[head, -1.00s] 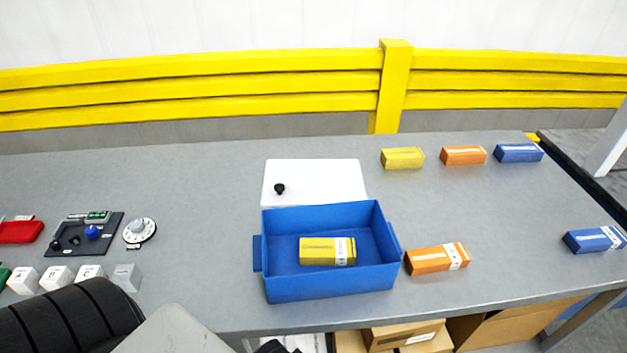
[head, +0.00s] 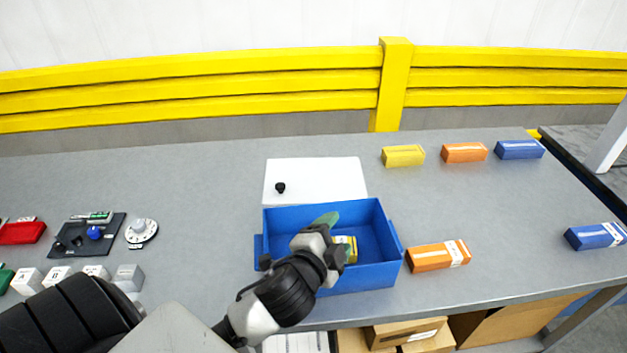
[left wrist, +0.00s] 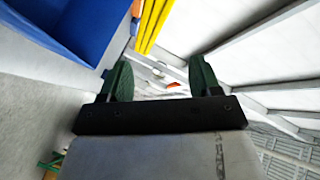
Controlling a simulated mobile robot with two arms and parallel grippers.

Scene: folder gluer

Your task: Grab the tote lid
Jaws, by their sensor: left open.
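The tote lid (head: 325,180) is a flat white panel with a small black knob (head: 280,187) near its left side. It lies on the grey table just behind the blue tote (head: 380,272). The tote is open on top, and a yellow carton (head: 351,249) inside it is partly hidden by my gripper. My left gripper (head: 338,231) is in front of the lid, over the tote in the picture. In the left wrist view its green fingers (left wrist: 161,76) are apart with nothing between them. My right gripper is not in view.
An orange carton (head: 438,256) lies right of the tote. Yellow (head: 403,156), orange (head: 464,153) and blue (head: 519,150) cartons line the back right. A control panel (head: 87,236) and dial (head: 141,231) are at left. The table left of the lid is clear.

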